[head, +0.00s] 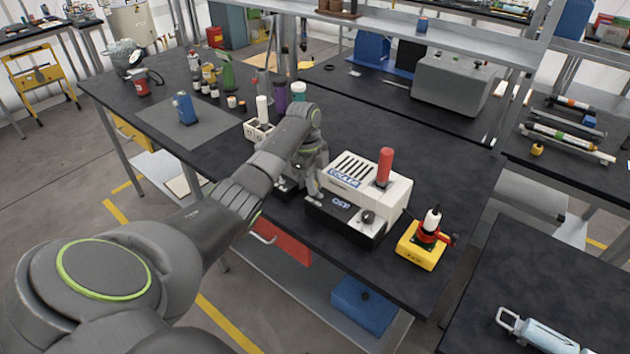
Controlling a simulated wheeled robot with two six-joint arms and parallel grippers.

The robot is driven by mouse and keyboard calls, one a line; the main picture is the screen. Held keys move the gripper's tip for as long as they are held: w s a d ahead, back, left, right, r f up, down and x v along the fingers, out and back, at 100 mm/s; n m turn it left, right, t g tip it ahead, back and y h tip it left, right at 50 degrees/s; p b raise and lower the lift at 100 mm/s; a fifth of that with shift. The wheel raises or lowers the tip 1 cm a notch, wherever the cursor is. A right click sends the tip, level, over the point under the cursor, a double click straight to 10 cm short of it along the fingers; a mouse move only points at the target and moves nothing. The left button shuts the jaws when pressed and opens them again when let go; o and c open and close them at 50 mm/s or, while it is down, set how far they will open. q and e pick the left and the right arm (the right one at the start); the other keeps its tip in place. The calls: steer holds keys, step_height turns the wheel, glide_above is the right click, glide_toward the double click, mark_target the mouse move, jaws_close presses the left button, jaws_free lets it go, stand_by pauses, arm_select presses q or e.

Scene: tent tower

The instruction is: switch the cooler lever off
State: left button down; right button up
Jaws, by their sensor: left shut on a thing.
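The cooler (398,198) is a white box with dark vent slots, a blue label and a black front part (343,222). It stands on the dark workbench. A red cylinder (385,163) stands upright on its top, and a dark round knob (368,217) sits at its front right. My left gripper (312,190) is at the cooler's left front corner, pointing down. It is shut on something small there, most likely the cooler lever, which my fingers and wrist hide. I cannot see the lever's position. My right gripper is out of view.
A yellow block (420,252) with a red and white device stands right of the cooler. A white double holder (258,131) stands behind my left wrist. Bottles and a blue can (185,108) are farther left. A grey machine (455,85) stands behind. The bench behind the cooler is clear.

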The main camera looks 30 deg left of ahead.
arm_select(q)
steer(key=c, duration=1.4)
jaws_free()
steer(key=shift+w+a+r+p, duration=0.1)
steer(key=shift+a+r+p, duration=0.65)
steer(key=shift+r, duration=2.1)
steer(key=shift+w+a+r+p, duration=0.1)
steer(key=shift+a+r+p, duration=0.2)
steer(key=shift+r+p, duration=1.7)
steer(key=shift+w+a+r+p, duration=0.1)
steer(key=shift+a+r, duration=0.4)
steer(key=shift+r, duration=3.25)
